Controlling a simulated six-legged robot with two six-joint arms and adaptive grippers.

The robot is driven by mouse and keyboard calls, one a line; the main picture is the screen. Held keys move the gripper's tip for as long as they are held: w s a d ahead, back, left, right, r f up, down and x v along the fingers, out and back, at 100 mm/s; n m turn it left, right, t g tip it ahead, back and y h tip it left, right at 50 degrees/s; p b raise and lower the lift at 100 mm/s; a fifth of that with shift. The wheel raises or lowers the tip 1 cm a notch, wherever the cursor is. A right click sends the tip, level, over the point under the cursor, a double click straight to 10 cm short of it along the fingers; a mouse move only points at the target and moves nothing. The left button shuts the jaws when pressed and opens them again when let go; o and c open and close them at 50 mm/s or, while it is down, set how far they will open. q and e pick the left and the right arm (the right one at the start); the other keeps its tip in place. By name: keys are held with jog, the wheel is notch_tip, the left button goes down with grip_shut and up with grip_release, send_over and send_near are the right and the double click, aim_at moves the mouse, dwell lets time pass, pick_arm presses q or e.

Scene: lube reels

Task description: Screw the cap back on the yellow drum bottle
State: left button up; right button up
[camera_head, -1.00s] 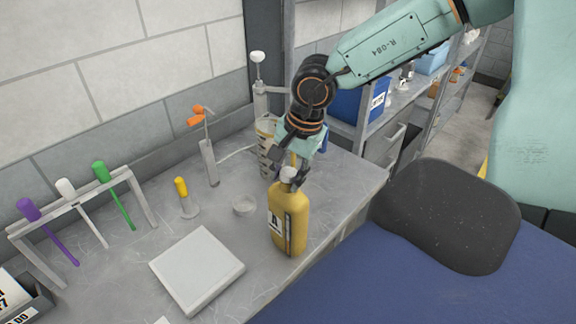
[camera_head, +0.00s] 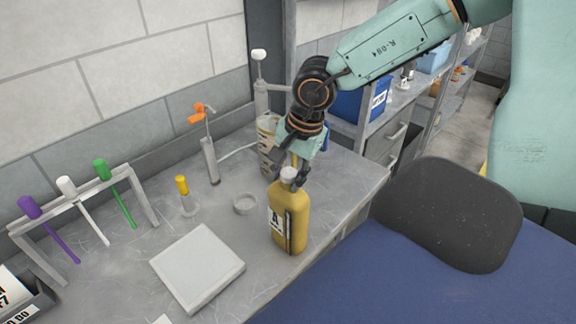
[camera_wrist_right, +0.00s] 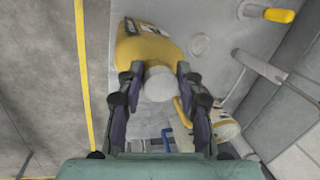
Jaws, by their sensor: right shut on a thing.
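The yellow drum bottle (camera_head: 291,222) stands upright near the bench's front edge, with an "A" label on its side. Its white cap (camera_head: 289,174) sits at the top of the neck. My right gripper (camera_head: 290,178) reaches down from behind and is shut on the cap. In the right wrist view, the cap (camera_wrist_right: 159,84) lies between the two fingers, with the bottle (camera_wrist_right: 150,48) beyond it. The cap hides the neck and thread, so how tightly it sits cannot be told. My left gripper is not in view.
A white square plate (camera_head: 197,268) lies left of the bottle, and a small round dish (camera_head: 245,203) is behind it. A rack (camera_head: 84,203) with purple, white and green tools stands left. A pump container (camera_head: 266,130) is behind my right gripper. A dark seat back (camera_head: 450,213) is at right.

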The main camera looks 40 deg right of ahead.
jog(key=shift+f, duration=0.45)
dwell(0.4)
jog(key=m+b, duration=0.1)
jog(key=m, duration=0.2)
jog(key=shift+a+f+m+h, duration=0.1)
jog(key=shift+m+h, duration=0.2)
jog(key=shift+h, duration=0.1)
jog(key=shift+a+m, duration=0.1)
jog(key=shift+m, duration=0.7)
jog(key=shift+b, duration=0.3)
jog(key=shift+w+m+h, duration=0.15)
jog(key=shift+m+h, duration=0.25)
jog(key=shift+m, duration=0.7)
jog(key=m+b, duration=0.1)
jog(key=m, duration=0.1)
jog(key=shift+m+h, duration=0.3)
